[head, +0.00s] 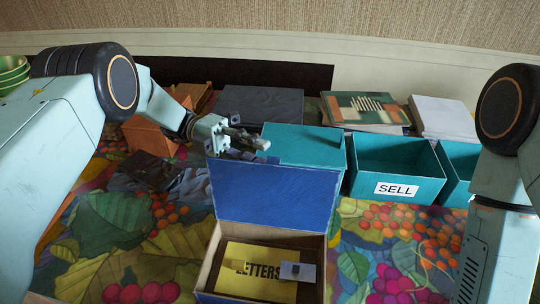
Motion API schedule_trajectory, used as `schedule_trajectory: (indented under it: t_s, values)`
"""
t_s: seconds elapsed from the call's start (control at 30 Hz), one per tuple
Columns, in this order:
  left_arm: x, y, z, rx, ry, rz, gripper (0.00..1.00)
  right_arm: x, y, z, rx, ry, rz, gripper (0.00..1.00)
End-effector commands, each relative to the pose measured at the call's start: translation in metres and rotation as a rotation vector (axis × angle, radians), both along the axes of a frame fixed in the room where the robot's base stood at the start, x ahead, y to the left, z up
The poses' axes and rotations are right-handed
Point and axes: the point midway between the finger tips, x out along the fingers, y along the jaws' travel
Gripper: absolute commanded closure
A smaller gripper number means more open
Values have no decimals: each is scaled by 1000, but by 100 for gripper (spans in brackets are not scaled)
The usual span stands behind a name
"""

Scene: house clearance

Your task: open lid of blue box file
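The blue box file (212,262) stands open on the patterned cloth at the front middle. Its blue lid (275,195) is raised and stands up at the back of the box. Inside lies a yellow sheet marked LETTERS (240,268), with a small grey and white clip piece (298,271) over its right part. My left gripper (258,145) is just above and behind the lid's top left edge. I cannot tell if it touches the lid, or how far its fingers are apart. My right arm comes down at the right edge; its gripper is out of view.
A teal box (304,147) stands close behind the lid. A teal bin labelled SELL (398,168) and another teal bin (458,165) are to the right. Books (365,110), a dark flat item (262,103) and an orange box (150,135) lie behind. Cloth at front left is clear.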

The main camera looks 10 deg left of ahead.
Motion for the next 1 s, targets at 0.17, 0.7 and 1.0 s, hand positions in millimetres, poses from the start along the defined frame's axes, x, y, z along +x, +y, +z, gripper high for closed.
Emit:
schedule_trajectory:
  t_s: [0.17, 0.7, 1.0]
  values:
    - [8, 19, -1, 1, 0, 1, 70, 0, 0, 0, 0, 0, 0, 100]
    - [11, 28, -1, 1, 1, 0, 70, 0, 0, 0, 0, 0, 0, 100]
    - [11, 28, 26, 1, 0, -1, 70, 0, 0, 27, 0, 0, 0, 100]
